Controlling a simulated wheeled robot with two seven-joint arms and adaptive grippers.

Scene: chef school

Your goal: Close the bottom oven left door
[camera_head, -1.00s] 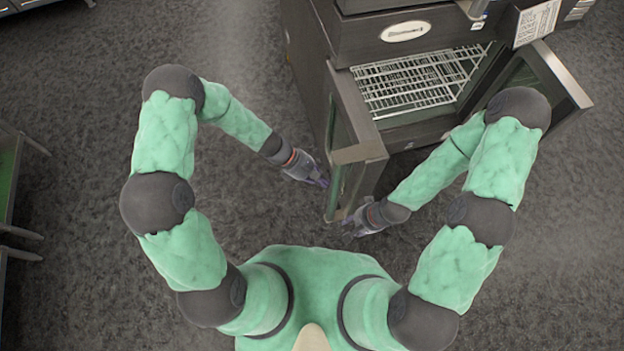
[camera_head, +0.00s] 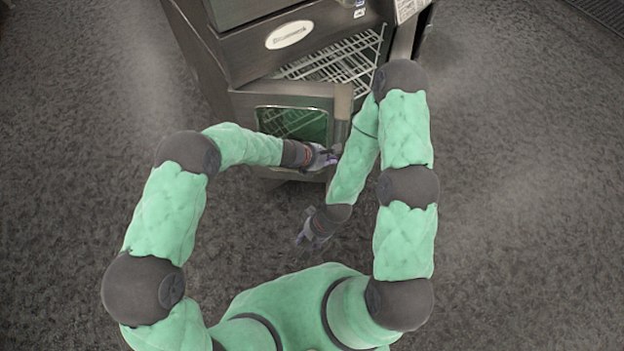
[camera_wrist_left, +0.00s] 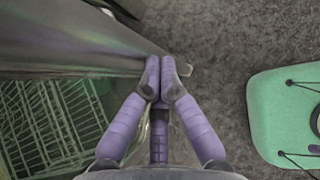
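The bottom oven left door (camera_head: 247,104), dark metal with a green-tinted window, stands part-way open. It angles across the left part of the oven opening, and the rack shows behind and above it. My left gripper (camera_head: 328,157) is at the door's outer face near its free edge. In the left wrist view, its purple fingertips (camera_wrist_left: 163,75) meet beside the door edge (camera_wrist_left: 95,65), with no object seen between them. Whether they touch the door is unclear. My right gripper (camera_head: 308,237) is below the door, over the floor; its fingers are too small to judge.
The oven body (camera_head: 240,45) stands at the top, with a wire rack (camera_head: 335,62) inside. The right side of the opening is partly hidden by my right arm. Grey floor (camera_head: 530,200) is clear on both sides.

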